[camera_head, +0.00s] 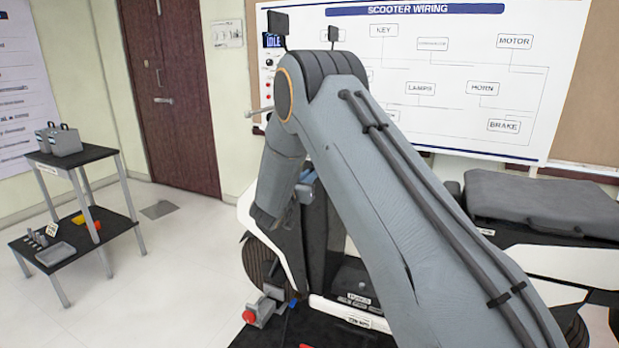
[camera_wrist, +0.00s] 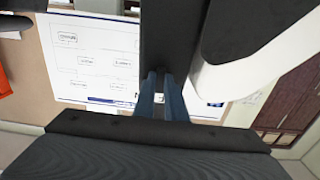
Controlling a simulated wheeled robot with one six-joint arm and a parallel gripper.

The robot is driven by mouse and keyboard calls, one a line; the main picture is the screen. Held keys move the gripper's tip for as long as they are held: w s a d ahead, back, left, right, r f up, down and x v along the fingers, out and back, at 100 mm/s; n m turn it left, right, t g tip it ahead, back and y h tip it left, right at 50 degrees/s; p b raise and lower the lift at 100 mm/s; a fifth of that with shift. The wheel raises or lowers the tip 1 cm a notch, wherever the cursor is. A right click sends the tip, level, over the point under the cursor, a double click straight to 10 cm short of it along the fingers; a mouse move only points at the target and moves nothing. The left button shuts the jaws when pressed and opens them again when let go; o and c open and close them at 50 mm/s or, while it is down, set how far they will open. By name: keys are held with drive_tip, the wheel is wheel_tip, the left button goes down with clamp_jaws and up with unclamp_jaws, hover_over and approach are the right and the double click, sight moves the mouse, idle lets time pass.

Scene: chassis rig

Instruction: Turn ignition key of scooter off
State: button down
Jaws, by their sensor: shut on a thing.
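The white and black scooter (camera_head: 320,250) stands behind my arm, which covers much of it in the head view. My gripper (camera_head: 305,187) is at the dark inner side of the scooter's front, below the handlebar. In the wrist view its two blue-grey fingers (camera_wrist: 162,78) are close together, with their tips against the scooter's dark panel (camera_wrist: 170,35). A white scooter part (camera_wrist: 235,80) curves close by on the right. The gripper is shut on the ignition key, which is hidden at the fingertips. The key's angle cannot be seen.
A scooter wiring board (camera_head: 440,75) hangs on the wall behind. The black seat (camera_head: 540,200) is at right. A two-level trolley (camera_head: 75,160) with a toolbox (camera_head: 58,138) stands at left. A red-knobbed stand (camera_head: 262,308) is by the front wheel. Open floor lies at left.

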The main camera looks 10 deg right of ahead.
drive_tip(key=shift+f, duration=0.1)
idle(0.3)
drive_tip(key=c, duration=1.8)
unclamp_jaws()
drive_tip(key=shift+s, duration=0.1)
drive_tip(key=b+v, duration=0.2)
drive_tip(key=v, duration=0.5)
drive_tip(key=shift+s+a, duration=0.25)
drive_tip(key=shift+s, duration=0.05)
